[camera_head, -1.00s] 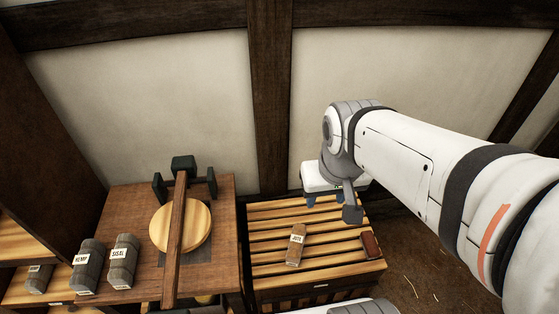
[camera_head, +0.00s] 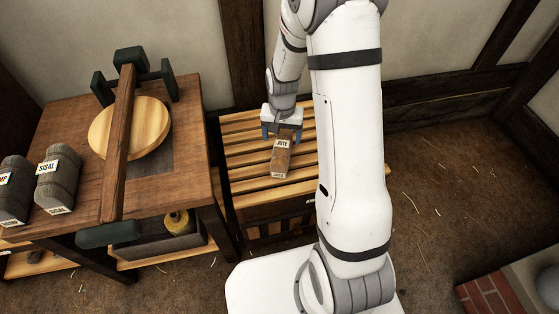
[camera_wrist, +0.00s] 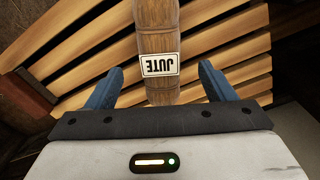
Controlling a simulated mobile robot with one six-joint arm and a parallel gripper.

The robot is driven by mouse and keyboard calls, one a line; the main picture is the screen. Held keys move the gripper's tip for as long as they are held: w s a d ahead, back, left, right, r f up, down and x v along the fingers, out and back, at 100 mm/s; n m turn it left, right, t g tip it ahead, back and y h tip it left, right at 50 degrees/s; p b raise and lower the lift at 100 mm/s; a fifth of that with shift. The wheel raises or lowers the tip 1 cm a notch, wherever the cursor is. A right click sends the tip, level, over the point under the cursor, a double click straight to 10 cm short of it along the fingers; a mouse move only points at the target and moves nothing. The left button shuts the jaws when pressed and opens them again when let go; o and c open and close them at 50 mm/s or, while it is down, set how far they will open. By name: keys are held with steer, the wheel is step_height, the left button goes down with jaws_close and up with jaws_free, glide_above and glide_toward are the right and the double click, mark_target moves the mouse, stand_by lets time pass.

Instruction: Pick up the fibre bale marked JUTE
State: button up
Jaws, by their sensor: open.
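The JUTE bale (camera_head: 282,160) is a brown block with white labels, lying on a slatted wooden stand (camera_head: 242,150) in the head view. In the wrist view the bale (camera_wrist: 158,30) runs up from the gripper, its label upside down. My gripper (camera_head: 282,133) is at the bale's far end in the head view. In the wrist view its two blue fingers (camera_wrist: 158,80) are open, one on each side of the bale, with a gap on both sides.
A wooden table (camera_head: 188,130) at left holds a grey SISAL bale (camera_head: 58,180), another grey bale (camera_head: 14,190) and a press with a round board (camera_head: 150,128). A dark red block (camera_wrist: 25,95) lies at the left in the wrist view. Brick edging (camera_head: 487,298) is at lower right.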

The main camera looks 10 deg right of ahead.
mark_target(282, 151)
step_height(282, 151, down, 9)
steer(key=b, duration=0.3)
steer(key=shift+w+f+b, duration=0.1)
steer(key=shift+b, duration=0.2)
steer(key=shift+c, duration=0.6)
steer(key=c, duration=1.1)
